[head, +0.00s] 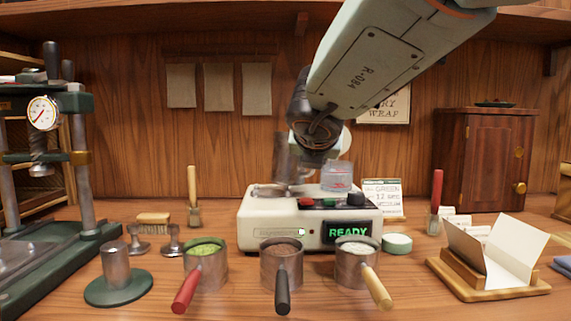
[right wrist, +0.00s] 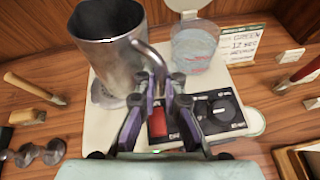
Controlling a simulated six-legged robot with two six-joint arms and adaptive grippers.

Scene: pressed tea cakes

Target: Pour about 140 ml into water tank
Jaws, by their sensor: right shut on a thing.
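The water tank (head: 336,178) is a clear vessel with red marks on the back right of the cream machine (head: 257,214); its round lid stands open. The tank also shows in the right wrist view (right wrist: 195,48), with bluish water in it. A metal pitcher (right wrist: 110,62) is held left of the tank, apart from it, looking roughly upright. Its contents cannot be made out. My right gripper (right wrist: 162,82) is shut on the pitcher's handle, above the machine. My left gripper is not in view.
The machine's display (head: 347,232) reads READY. Three handled cups (head: 205,270) with green, brown and white fillings stand in front. A press (head: 75,185) is at left. A card (head: 383,194) stands behind the machine, and a wooden cabinet (head: 480,160) is at right.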

